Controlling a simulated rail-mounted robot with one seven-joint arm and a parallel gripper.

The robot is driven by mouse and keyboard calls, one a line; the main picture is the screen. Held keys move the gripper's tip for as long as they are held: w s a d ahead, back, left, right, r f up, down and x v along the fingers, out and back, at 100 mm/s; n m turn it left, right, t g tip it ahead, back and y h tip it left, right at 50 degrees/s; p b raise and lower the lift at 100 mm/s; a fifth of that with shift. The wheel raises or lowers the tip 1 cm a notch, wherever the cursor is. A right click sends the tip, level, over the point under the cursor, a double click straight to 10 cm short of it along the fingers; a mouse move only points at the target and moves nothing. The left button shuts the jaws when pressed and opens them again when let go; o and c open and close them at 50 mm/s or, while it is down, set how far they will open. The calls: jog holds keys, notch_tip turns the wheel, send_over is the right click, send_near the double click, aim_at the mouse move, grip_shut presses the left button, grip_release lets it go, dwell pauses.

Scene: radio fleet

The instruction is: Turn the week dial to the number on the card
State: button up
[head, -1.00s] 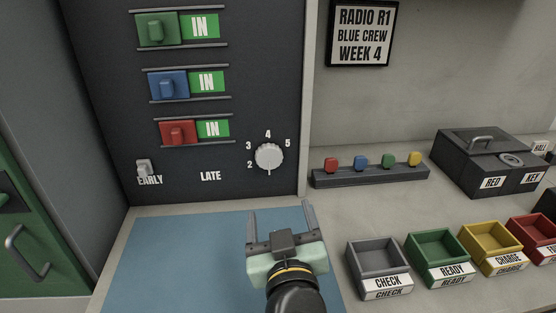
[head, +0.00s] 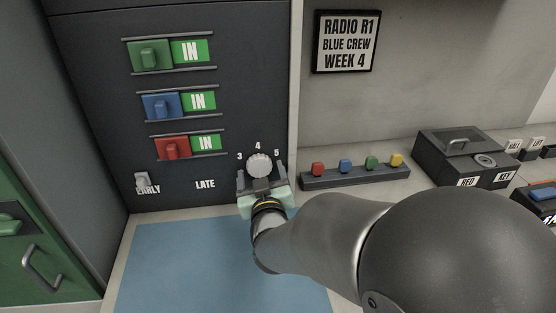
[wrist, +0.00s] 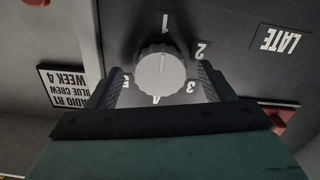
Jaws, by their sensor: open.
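The card (head: 346,42) on the back wall reads RADIO R1, BLUE CREW, WEEK 4. It also shows upside down in the wrist view (wrist: 66,88). The round pale week dial (head: 259,163) is on the dark panel. In the wrist view the dial (wrist: 161,70) is ringed by the numbers 1 to 5, and its thin mark appears to point toward the 1. My gripper (head: 261,171) is open in front of the dial. In the wrist view its fingers stand on either side of the dial, with gaps showing.
Green, blue and red sliders (head: 161,104) marked IN sit up the panel. A small EARLY/LATE switch (head: 142,180) is left of the dial. A clear blue mat (head: 215,262) lies below.

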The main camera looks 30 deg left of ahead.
jog(key=shift+w+a, duration=0.2)
jog(key=shift+w, duration=0.1)
jog(key=c, duration=1)
jog(key=shift+o, duration=0.2)
jog(key=shift+f+b, duration=0.15)
jog(key=shift+b, duration=0.5)
